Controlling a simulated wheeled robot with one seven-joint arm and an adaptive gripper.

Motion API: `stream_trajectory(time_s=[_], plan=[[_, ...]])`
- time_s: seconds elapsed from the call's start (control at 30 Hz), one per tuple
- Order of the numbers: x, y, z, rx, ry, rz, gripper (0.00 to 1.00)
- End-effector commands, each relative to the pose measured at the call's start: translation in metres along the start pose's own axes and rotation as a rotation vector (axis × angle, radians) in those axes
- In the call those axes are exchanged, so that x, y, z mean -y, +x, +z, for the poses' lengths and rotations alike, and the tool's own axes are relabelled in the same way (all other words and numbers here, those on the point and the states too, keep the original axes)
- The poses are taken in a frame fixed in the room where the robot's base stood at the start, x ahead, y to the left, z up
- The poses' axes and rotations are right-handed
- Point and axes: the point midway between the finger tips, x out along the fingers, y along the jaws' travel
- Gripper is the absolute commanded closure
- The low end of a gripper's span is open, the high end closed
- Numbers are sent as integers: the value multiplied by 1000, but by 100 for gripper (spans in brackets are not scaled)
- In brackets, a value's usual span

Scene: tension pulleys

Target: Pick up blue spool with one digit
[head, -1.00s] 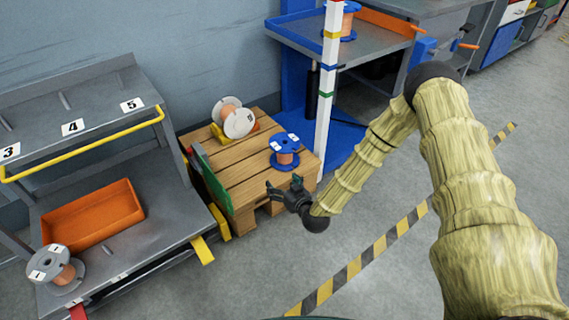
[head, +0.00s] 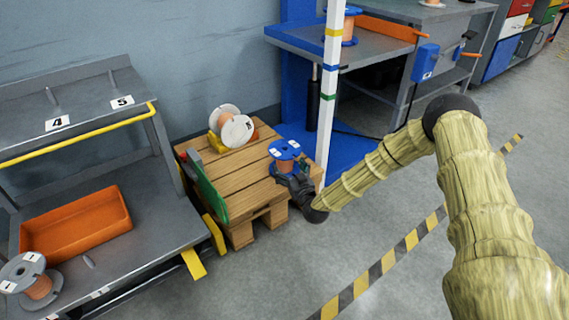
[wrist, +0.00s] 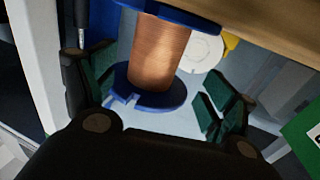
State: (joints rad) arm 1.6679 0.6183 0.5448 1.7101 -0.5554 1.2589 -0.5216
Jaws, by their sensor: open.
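The blue spool (head: 285,150) stands upright on the near right corner of a wooden pallet. It has blue flanges, a copper-coloured winding and white labels on top, whose marks are too small to read surely. My gripper (head: 292,180) is in front of it, at the pallet's edge, and hides its lower part. In the wrist view, which looks turned over, the spool (wrist: 158,55) lies between the two spread green-padded fingers of my gripper (wrist: 160,92). The fingers are open, and I cannot tell whether either touches the spool.
The wooden pallet (head: 233,177) also carries a white-flanged spool (head: 236,132) lying tilted. A white post (head: 331,90) stands close right of the blue spool. A grey rack (head: 150,238) with an orange bin (head: 78,222) and grey spool (head: 36,283) is left. Floor on the right is open.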

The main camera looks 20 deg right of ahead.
Motion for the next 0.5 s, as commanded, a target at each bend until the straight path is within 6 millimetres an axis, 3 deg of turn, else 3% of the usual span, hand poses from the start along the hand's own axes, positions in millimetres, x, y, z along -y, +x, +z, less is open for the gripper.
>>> stream_trajectory(time_s=[0.27, 0.5], plan=[[-3, 14, 1, -1, 1, 1, 15], [-8, 38, -2, -1, 0, 0, 15]])
